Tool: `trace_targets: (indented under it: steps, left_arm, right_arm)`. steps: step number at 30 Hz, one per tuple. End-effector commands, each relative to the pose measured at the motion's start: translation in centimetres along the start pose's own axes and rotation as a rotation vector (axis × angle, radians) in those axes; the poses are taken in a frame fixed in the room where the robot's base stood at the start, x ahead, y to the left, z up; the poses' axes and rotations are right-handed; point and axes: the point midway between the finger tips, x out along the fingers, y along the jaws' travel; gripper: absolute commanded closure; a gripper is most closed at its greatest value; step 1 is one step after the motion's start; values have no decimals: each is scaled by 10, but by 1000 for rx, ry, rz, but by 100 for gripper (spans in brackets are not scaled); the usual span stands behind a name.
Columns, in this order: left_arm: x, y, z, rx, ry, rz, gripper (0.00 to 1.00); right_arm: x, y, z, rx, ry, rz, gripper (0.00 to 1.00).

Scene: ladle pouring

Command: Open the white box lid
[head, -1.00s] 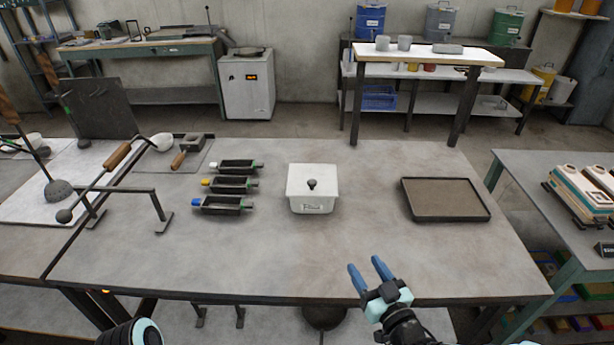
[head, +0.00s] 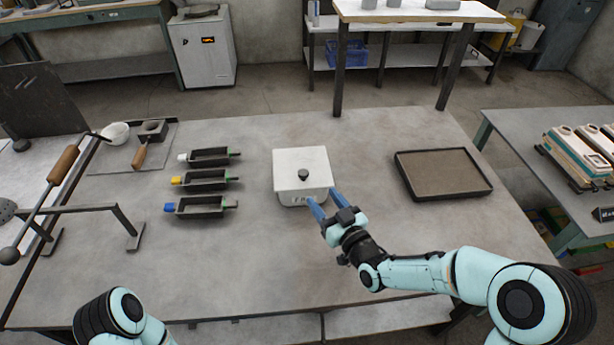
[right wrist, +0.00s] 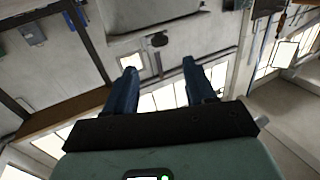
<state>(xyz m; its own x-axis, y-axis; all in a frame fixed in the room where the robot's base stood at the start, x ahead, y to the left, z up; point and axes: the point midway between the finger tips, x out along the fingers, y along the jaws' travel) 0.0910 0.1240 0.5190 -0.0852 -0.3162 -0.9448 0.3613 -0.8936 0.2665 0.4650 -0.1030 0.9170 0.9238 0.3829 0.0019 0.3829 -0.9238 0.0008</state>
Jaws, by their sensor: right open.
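I cannot tell whether a fingertip touches the box. The right wrist view shows the same open fingers (right wrist: 160,85); I cannot make out the box there. Only part of my left arm shows, at bottom left, without its gripper.
Several small dark moulds with coloured ends (head: 203,180) lie left of the box. A shallow brown tray (head: 443,190) lies to its right. A ladle with a wooden handle (head: 63,165) rests on a stand at the left. The table in front of the box is clear.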

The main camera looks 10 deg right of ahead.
Motion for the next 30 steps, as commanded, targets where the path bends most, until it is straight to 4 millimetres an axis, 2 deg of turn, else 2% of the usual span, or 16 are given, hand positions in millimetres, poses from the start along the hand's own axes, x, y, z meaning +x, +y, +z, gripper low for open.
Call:
trace_targets:
  steps: [1, 6, 12, 18, 25, 26, 30]
  left_arm:
    - [-2, 0, 1, 0, -2, 0, 57]
    - [-4, 1, 2, -1, -7, -2, 57]
    - [-7, 1, 4, -1, -11, -3, 57]
    - [-7, 1, 4, -2, -13, -3, 57]
    - [-7, 1, 4, -2, -13, -3, 57]
    - [-7, 1, 4, -2, -13, -3, 57]
    - [-7, 1, 4, -2, -12, -3, 57]
  right_arm:
    - [13, -1, 0, 3, 1, -1, 45]
    - [48, -1, -1, 2, 1, -2, 45]
    - [77, 0, 0, 3, 1, 0, 45]
    - [88, -1, 0, 2, 0, 0, 45]
    - [88, 0, 0, 1, 0, 0, 45]
    - [88, 0, 0, 1, 0, 0, 48]
    - [88, 0, 0, 1, 0, 0, 94]
